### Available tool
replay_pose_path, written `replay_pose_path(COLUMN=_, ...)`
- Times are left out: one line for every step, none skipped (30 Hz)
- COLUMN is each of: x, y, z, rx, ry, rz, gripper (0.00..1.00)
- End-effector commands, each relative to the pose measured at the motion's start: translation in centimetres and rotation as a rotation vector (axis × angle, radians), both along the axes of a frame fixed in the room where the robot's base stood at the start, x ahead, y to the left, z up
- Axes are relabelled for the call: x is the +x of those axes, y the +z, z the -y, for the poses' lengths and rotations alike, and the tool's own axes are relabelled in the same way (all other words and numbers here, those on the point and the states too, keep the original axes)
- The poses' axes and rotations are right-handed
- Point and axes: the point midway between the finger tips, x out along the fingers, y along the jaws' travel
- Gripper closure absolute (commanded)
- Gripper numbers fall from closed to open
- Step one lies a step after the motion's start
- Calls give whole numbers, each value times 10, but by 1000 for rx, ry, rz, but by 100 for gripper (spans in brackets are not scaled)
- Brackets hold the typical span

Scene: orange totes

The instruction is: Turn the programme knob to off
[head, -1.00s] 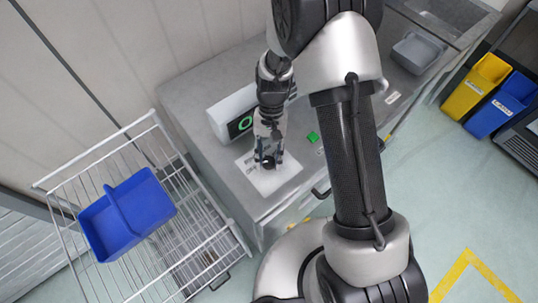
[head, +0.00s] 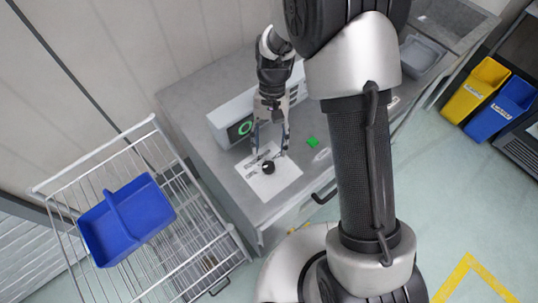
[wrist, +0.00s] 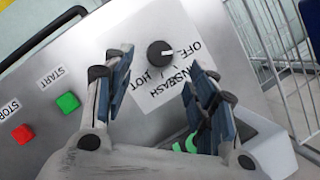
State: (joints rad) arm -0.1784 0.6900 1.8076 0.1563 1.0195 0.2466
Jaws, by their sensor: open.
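The programme knob (head: 268,167) is a round black dial on a pale plate (head: 285,186) on the grey counter. In the wrist view the knob (wrist: 160,54) carries a short white mark that seems to face right, toward the OFF label (wrist: 188,47). The HOT, WASH and RINSE labels lie around its near side. My gripper (head: 270,153) is open and empty, above and apart from the knob. In the wrist view its two fingers (wrist: 162,62) stand wide apart, with the knob in plain sight between and beyond their tips.
A green START button (wrist: 68,102) and a red STOP button (wrist: 22,133) lie left of the knob in the wrist view. A white box with a green ring display (head: 243,128) stands behind. A wire rack (head: 150,215) with a blue bin (head: 150,205) stands left.

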Motion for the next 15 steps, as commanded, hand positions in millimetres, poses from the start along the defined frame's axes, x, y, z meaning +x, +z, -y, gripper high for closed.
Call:
replay_pose_path(x=6, y=10, z=0, rx=1, ry=-1, rz=5, gripper=48)
replay_pose_path(x=7, y=16, z=1, rx=1, ry=-1, rz=4, gripper=48)
replay_pose_path(x=10, y=22, z=1, rx=0, ry=-1, rz=3, gripper=48)
replay_pose_path(x=12, y=26, z=2, rx=0, ry=-1, rz=3, gripper=48)
replay_pose_path(x=13, y=30, z=2, rx=0, ry=-1, rz=2, gripper=48)
replay_pose_path(x=15, y=35, z=2, rx=0, ry=-1, rz=1, gripper=48)
replay_pose_path(x=16, y=38, z=2, rx=0, ry=-1, rz=2, gripper=48)
replay_pose_path(x=17, y=41, z=3, rx=0, ry=-1, rz=1, gripper=48)
replay_pose_path(x=18, y=43, z=3, rx=0, ry=-1, rz=1, gripper=48)
replay_pose_path(x=18, y=45, z=3, rx=0, ry=-1, rz=0, gripper=48)
replay_pose_path(x=19, y=46, z=3, rx=0, ry=-1, rz=0, gripper=48)
replay_pose_path(x=19, y=47, z=3, rx=0, ry=-1, rz=0, gripper=48)
replay_pose_path(x=19, y=47, z=3, rx=0, ry=-1, rz=-1, gripper=48)
replay_pose_path(x=19, y=48, z=3, rx=0, ry=-1, rz=-1, gripper=48)
replay_pose_path(x=19, y=48, z=3, rx=0, ry=-1, rz=-1, gripper=48)
